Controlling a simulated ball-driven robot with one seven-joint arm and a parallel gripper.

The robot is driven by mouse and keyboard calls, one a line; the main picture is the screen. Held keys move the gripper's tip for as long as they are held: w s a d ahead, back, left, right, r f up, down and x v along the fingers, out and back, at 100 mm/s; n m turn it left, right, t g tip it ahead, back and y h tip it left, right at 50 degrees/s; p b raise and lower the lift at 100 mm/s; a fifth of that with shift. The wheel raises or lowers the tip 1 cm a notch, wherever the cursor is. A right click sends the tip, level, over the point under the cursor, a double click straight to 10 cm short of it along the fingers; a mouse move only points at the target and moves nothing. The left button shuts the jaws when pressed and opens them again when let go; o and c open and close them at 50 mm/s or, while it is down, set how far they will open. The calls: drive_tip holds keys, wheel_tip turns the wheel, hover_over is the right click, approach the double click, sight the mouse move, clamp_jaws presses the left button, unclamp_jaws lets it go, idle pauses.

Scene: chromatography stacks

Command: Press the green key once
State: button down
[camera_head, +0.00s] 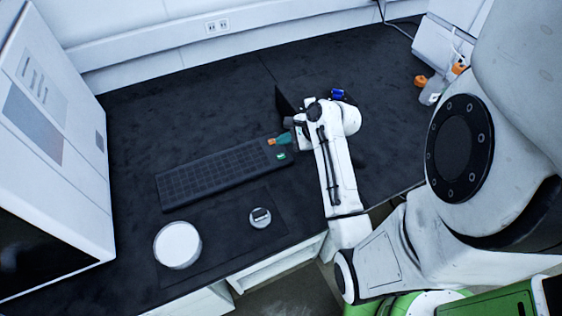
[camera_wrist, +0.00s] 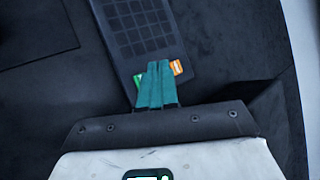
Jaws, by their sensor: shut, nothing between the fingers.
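The black keyboard (camera_head: 215,176) lies on the dark bench, with rows of dark keys. Its green key (camera_head: 281,156) is at the right end, nearer the front, and an orange key (camera_head: 271,141) sits behind it. In the wrist view the green key (camera_wrist: 138,80) shows as a sliver left of the fingers, partly hidden by them. The orange key (camera_wrist: 177,67) shows to their right. My gripper (camera_wrist: 158,66) has teal fingers, shut and empty, over the keyboard's end between the two keys. In the head view my gripper (camera_head: 284,139) is beside the orange key. Contact cannot be told.
A white round lid-like object (camera_head: 178,245) and a small round device (camera_head: 260,217) lie in front of the keyboard. A large white instrument (camera_head: 50,150) stands at the left. Orange-capped items (camera_head: 421,81) are at the back right. The bench behind the keyboard is clear.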

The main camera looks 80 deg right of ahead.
sight(284, 157)
wheel_tip(284, 157, down, 2)
drive_tip(key=shift+f+b, duration=0.1)
drive_tip(key=shift+b, duration=0.65)
drive_tip(key=shift+f, duration=0.95)
drive_tip(key=shift+f, duration=0.8)
idle(1.4)
drive_tip(key=shift+r, duration=0.1)
drive_tip(key=shift+r+p, duration=0.75)
drive_tip(key=shift+p, duration=0.55)
drive_tip(key=shift+r, duration=0.1)
wheel_tip(284, 157, up, 5)
drive_tip(key=p, duration=0.6)
